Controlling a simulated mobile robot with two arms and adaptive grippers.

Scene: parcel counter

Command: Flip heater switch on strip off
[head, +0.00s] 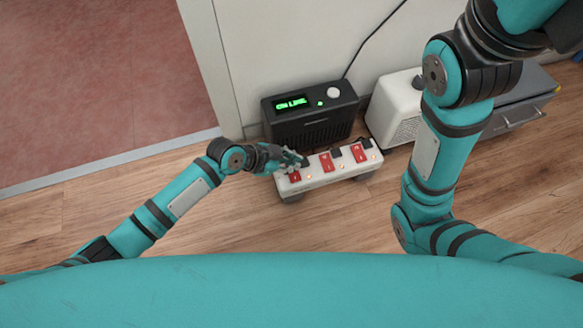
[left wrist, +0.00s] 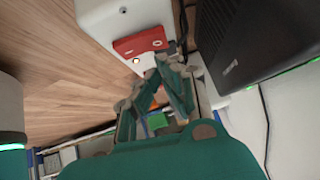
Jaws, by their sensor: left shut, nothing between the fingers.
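A white power strip (head: 328,173) with three red switches lies in front of a black box. The left switch (head: 295,176), middle switch (head: 326,162) and right switch (head: 357,152) each have a small orange light beside them. I cannot read which one is the heater's. My left gripper (head: 291,160) is shut and empty at the strip's left end, close behind the left switch. In the left wrist view, the shut fingertips (left wrist: 165,66) are close to a red switch (left wrist: 140,42) on the strip (left wrist: 100,14); contact cannot be told. My right gripper is out of view.
The black box (head: 310,125) with a green display stands right behind the strip. A white vented unit (head: 395,112) and a grey case (head: 515,105) stand to the right by the wall. Black plugs sit in the strip. Wooden floor in front is clear.

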